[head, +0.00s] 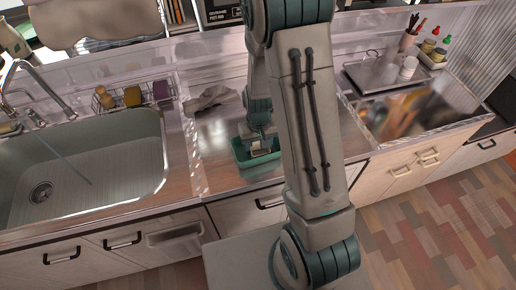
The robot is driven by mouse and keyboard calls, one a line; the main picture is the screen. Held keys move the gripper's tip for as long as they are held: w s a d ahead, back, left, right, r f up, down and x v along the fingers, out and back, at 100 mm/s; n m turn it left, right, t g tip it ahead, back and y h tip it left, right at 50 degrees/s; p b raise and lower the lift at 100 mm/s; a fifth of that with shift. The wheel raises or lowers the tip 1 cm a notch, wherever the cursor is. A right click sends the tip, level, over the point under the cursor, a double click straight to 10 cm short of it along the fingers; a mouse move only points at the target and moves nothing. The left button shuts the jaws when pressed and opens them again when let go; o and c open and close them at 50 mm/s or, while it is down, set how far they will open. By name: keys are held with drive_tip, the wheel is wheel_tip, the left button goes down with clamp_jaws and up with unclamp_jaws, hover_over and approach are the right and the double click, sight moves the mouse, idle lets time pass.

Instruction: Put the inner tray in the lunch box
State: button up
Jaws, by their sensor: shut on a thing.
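The lunch box (241,158) is a small green open box on the metal counter, right of the sink. My gripper (262,151) points down into or just over its opening. It is shut on a small pale piece, which looks like the inner tray; the fingers and my arm hide most of it. I cannot tell whether the tray touches the box floor. My arm also covers the counter just right of the box.
The sink (85,160) with its faucet (38,100) lies left. A wire rack with sponges (132,97) stands behind it, and a crumpled grey cloth (207,99) lies behind the box. A tray with cups (385,75) and bottles (438,54) stand at back right.

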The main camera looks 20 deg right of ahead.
sight(258, 151)
drive_tip(key=shift+f, duration=0.3)
drive_tip(key=shift+f, duration=0.15)
drive_tip(key=o, duration=1)
drive_tip(key=shift+r, duration=0.25)
wheel_tip(258, 151, up, 12)
drive_tip(key=s+r+t, duration=0.1)
drive_tip(key=s+r, duration=0.3)
drive_tip(key=s, duration=0.1)
drive_tip(key=s+r+t, duration=0.1)
drive_tip(key=s+r, duration=0.3)
drive_tip(key=s+r+t, duration=0.1)
drive_tip(key=s+r, duration=0.4)
drive_tip(key=shift+s+a, duration=0.15)
drive_tip(key=shift+s, duration=0.15)
